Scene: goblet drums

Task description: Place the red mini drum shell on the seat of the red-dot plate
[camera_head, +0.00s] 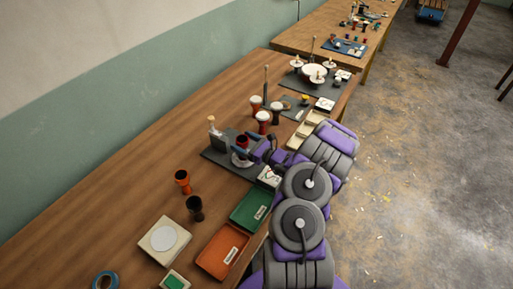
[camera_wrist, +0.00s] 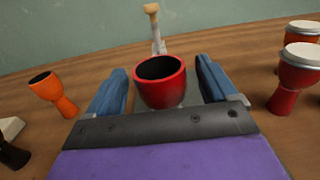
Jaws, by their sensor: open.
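The red mini drum shell (camera_head: 242,141) is a small open-topped red cup with a dark inside. In the wrist view the red shell (camera_wrist: 163,90) stands upright between the two blue fingers of my gripper (camera_wrist: 161,69). A gap shows between the shell and each finger, so the gripper is open around it. In the head view my gripper (camera_head: 249,147) is at the shell, over a dark grey base plate (camera_head: 212,157). A pale round part shows beneath the shell. I cannot make out a red dot, and the shell's underside is hidden.
A wooden-handled tool (camera_head: 213,125) stands behind the shell. Orange (camera_head: 183,181) and dark (camera_head: 195,208) goblet drums stand left of it. Red drums with white heads (camera_head: 263,121) stand beyond. Green (camera_head: 250,209) and orange (camera_head: 222,250) trays lie along the front edge.

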